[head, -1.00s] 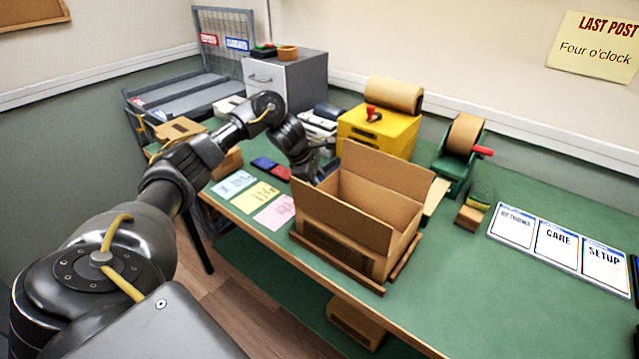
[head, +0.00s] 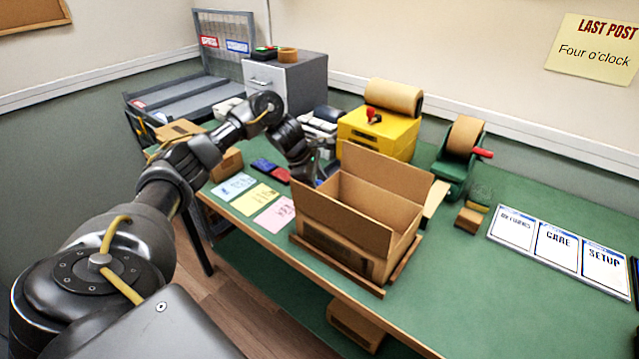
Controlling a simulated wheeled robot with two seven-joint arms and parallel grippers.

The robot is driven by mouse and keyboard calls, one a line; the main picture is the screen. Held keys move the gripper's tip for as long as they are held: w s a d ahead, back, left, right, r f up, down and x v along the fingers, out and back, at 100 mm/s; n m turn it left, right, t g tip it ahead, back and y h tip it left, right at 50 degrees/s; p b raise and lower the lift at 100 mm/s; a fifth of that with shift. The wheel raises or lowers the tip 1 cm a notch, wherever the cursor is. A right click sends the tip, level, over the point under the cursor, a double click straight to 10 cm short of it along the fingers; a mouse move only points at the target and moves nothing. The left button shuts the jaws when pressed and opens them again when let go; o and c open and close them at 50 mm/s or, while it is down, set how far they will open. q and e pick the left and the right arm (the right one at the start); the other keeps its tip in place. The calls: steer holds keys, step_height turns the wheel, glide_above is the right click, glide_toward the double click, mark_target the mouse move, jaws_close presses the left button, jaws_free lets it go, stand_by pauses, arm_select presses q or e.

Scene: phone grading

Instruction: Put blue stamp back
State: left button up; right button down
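A blue pad-like block (head: 263,165) lies on the green table beside a red one (head: 281,174), behind the row of coloured cards. I cannot tell whether it is a stamp or an ink pad. My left gripper (head: 316,178) points down just behind the left side of the open cardboard box (head: 345,222). The box flap hides its fingertips, so I cannot see whether it holds anything. A small dark bluish patch shows beside it, too small to identify. My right gripper is not in view.
Blue, yellow and pink cards (head: 254,199) lie left of the box. A yellow dispenser (head: 378,134) and a green tape dispenser (head: 460,160) stand behind it. A grey cabinet (head: 285,85) stands at the back.

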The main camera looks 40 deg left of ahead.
arm_select(q)
steer(key=p+v, duration=0.1)
steer(key=v, duration=1)
steer(key=shift+p, duration=0.35)
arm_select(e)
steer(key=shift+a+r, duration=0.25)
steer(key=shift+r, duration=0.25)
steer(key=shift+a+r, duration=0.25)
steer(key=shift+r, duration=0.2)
arm_select(q)
steer(key=shift+a+r, duration=0.1)
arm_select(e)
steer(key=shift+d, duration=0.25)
arm_select(q)
steer(key=shift+s, duration=0.1)
